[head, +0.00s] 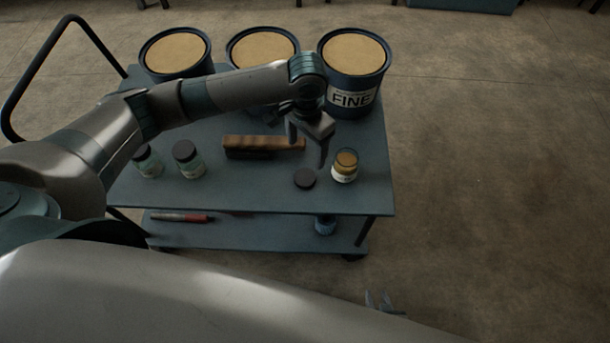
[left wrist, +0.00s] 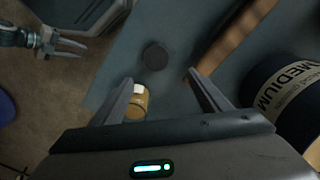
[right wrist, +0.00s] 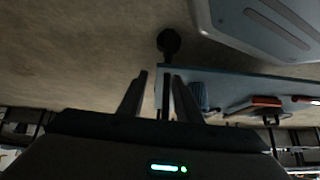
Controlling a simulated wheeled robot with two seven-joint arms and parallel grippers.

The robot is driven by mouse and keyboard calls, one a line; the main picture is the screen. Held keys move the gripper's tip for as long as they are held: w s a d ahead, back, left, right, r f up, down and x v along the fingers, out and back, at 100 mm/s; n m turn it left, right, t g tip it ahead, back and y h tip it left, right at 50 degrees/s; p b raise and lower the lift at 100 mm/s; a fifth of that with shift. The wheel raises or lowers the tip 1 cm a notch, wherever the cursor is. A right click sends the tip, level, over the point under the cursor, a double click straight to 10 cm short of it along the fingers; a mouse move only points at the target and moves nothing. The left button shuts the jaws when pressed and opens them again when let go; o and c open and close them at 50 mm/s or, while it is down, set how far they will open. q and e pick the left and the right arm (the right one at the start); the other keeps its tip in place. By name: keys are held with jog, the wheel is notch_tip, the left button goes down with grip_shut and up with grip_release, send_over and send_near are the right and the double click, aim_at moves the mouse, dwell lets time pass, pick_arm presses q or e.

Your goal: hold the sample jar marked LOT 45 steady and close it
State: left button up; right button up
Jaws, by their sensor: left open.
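A small glass jar (head: 344,172) with ochre contents and a pale label stands upright near the front right of the cart's top. Its mouth looks uncovered; the label's lot number is too small to read. A dark round lid (head: 305,178) lies flat just left of it. My left gripper (head: 312,155) is open and empty above and behind the two. In the left wrist view the jar (left wrist: 139,100) is partly hidden by a finger, and the lid (left wrist: 155,56) lies beyond the fingertips. My right gripper (head: 378,300) is open and empty, low in front of the cart.
Two capped jars (head: 188,160) (head: 148,162) stand at the left of the cart top (head: 240,195). A wooden-backed brush or block (head: 264,147) lies mid-top. Several tubs, one marked FINE (head: 352,98), line the back. The lower shelf (head: 270,232) holds a red-handled tool (head: 195,218) and a blue item (head: 325,225).

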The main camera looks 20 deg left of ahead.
pick_arm(q)
send_over(305, 177)
jog(key=w, duration=0.1)
jog(key=f, duration=0.4)
jog(key=shift+w+f, duration=0.1)
jog(key=shift+w, duration=0.1)
jog(key=shift+f, duration=0.6)
pick_arm(e)
jog(key=shift+s+d+f, duration=0.1)
jog(key=shift+s+f, duration=0.2)
jog(key=shift+s, duration=0.15)
pick_arm(q)
jog(key=shift+f, duration=0.1)
pick_arm(e)
jog(key=shift+r, duration=0.1)
pick_arm(q)
jog(key=shift+s+f, duration=0.2)
jog(key=shift+f, duration=0.05)
jog(key=f, duration=0.2)
jog(key=s+f+p, duration=0.1)
jog(key=f, duration=0.1)
jog(key=shift+f, duration=0.25)
pick_arm(e)
jog(key=s+f, duration=0.1)
jog(key=s+d+g, duration=0.1)
jog(key=s, duration=0.1)
jog(key=shift+d+f, duration=0.15)
jog(key=shift+f, duration=0.2)
jog(key=shift+w+r, duration=0.2)
jog(key=shift+w, duration=0.15)
